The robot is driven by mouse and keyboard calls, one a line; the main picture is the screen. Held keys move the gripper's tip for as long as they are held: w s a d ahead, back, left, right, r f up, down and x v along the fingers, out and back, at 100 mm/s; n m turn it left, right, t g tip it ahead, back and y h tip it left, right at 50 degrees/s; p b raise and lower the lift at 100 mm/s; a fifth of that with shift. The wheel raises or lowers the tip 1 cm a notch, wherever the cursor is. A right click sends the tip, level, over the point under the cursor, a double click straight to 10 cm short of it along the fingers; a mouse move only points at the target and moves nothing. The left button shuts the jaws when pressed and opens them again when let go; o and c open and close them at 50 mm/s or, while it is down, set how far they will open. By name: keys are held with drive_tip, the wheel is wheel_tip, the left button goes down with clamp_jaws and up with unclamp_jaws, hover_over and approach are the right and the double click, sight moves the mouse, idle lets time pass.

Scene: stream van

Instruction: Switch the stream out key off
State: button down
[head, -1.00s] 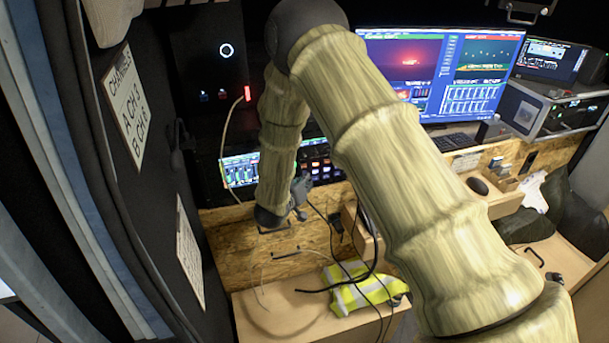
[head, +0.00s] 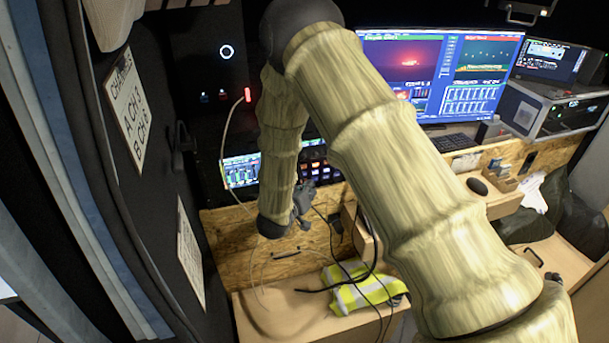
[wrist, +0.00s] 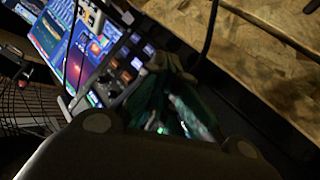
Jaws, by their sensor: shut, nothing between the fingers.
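The control panel with rows of lit keys (head: 314,158) stands on the desk at the back, partly hidden behind my arm. It also shows in the wrist view (wrist: 124,74), tilted, with orange and pale lit keys. I cannot tell which key is the stream out key or read its state. My gripper (head: 305,190) is in front of the panel's lower edge in the head view. In the wrist view its dark fingers (wrist: 163,62) are together and empty, with the panel just beyond and to their left. Whether they touch a key is unclear.
A lit screen (head: 240,171) adjoins the panel on the left. A large monitor (head: 440,75) stands at right. Black cables (head: 332,235) hang below the desk near my gripper. A yellow vest (head: 362,290) lies on a low wooden box. A dark wall panel closes the left side.

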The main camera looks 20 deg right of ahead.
drive_tip(key=shift+s, duration=1.95)
drive_tip(key=shift+d, duration=0.15)
